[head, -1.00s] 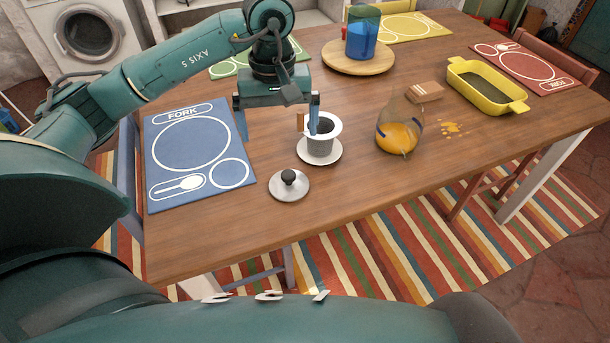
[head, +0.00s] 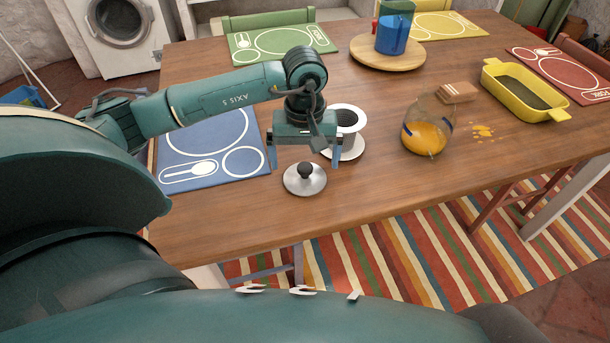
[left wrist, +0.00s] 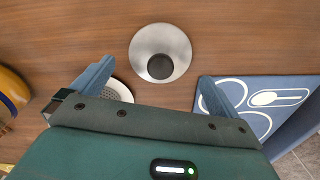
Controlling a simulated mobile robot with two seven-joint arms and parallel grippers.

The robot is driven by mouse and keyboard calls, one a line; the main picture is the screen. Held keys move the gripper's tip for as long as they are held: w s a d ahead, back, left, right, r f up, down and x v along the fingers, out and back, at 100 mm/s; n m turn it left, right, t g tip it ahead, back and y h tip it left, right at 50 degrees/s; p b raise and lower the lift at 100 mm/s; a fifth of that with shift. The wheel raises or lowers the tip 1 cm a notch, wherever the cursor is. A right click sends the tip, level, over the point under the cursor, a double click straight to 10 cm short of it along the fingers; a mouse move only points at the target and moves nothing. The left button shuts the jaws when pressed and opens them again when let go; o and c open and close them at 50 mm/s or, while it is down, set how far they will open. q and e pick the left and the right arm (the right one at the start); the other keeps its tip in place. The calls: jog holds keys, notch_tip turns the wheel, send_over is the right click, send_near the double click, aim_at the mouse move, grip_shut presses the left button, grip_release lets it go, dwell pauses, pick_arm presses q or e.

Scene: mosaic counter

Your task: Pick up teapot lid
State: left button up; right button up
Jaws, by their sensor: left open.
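The teapot lid (head: 304,181) is a silver disc with a black round knob, lying flat on the wooden table near its front edge. In the left wrist view the lid (left wrist: 160,52) is ahead of the fingers, roughly centred between them. My left gripper (head: 305,158) is open and empty, with its two blue fingers spread just behind and above the lid in the head view. The fingers also show in the left wrist view (left wrist: 148,88). A white cup-like pot (head: 348,122) on a saucer stands just behind the right finger. My right gripper is not in view.
A glass jug (head: 428,130) with orange liquid stands to the right, beside an orange spill (head: 482,131). A blue placemat (head: 215,145) lies left. A yellow dish (head: 525,92) and round wooden board (head: 388,55) are farther back. The table right of the lid is clear.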

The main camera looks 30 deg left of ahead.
aim_at(305, 165)
pick_arm(q)
notch_tip(305, 165, down, 4)
jog(key=shift+d+r, duration=0.1)
jog(key=shift+r, duration=0.05)
jog(key=c, duration=0.9)
